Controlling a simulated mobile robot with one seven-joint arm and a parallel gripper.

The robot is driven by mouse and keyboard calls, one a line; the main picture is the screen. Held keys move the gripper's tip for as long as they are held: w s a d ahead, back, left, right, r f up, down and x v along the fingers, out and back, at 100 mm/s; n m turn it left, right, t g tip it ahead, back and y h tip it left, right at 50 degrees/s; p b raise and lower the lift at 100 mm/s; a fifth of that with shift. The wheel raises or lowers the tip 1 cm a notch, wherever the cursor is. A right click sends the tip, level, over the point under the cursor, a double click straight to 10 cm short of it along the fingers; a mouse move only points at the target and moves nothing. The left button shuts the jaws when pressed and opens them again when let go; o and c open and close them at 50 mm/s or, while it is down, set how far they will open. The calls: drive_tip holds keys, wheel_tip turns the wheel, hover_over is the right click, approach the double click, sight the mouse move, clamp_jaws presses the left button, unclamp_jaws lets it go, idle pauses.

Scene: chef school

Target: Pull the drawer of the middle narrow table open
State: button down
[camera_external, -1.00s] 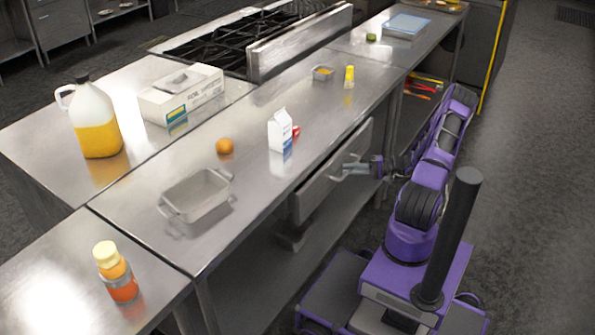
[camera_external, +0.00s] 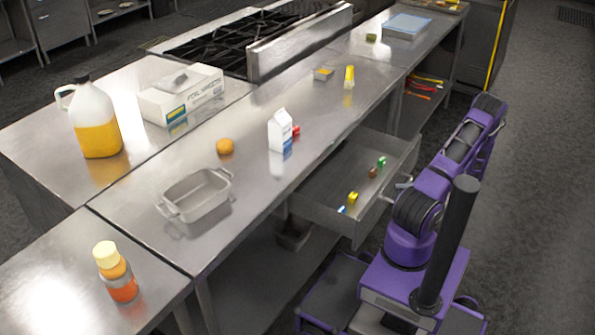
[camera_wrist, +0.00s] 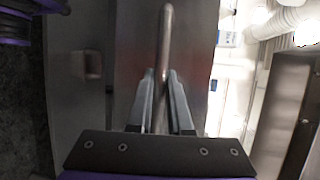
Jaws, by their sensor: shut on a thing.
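The drawer (camera_external: 325,205) of the middle narrow table (camera_external: 330,125) stands well out from under the tabletop, with several small coloured items inside. Its front panel faces my arm. In the wrist view the bar handle (camera_wrist: 166,45) runs upright between the two fingers of my gripper (camera_wrist: 162,100), which is shut on it. In the external view the gripper is at the drawer front, mostly hidden behind my arm; a bit of the handle (camera_external: 404,182) shows there.
On the tabletop are a grey baking dish (camera_external: 195,198), an orange (camera_external: 225,146), a milk carton (camera_external: 280,131) and a yellow-topped shaker (camera_external: 349,77). A juice jug (camera_external: 97,125) and a foil box (camera_external: 182,95) stand behind. The floor right of my base is clear.

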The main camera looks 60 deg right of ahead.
drive_tip(key=shift+s, duration=0.35)
drive_tip(key=c, duration=0.8)
unclamp_jaws()
drive_tip(key=shift+c, duration=0.2)
drive_tip(key=v, duration=1.7)
drive_tip(key=shift+s, duration=0.2)
drive_tip(key=shift+d, duration=0.1)
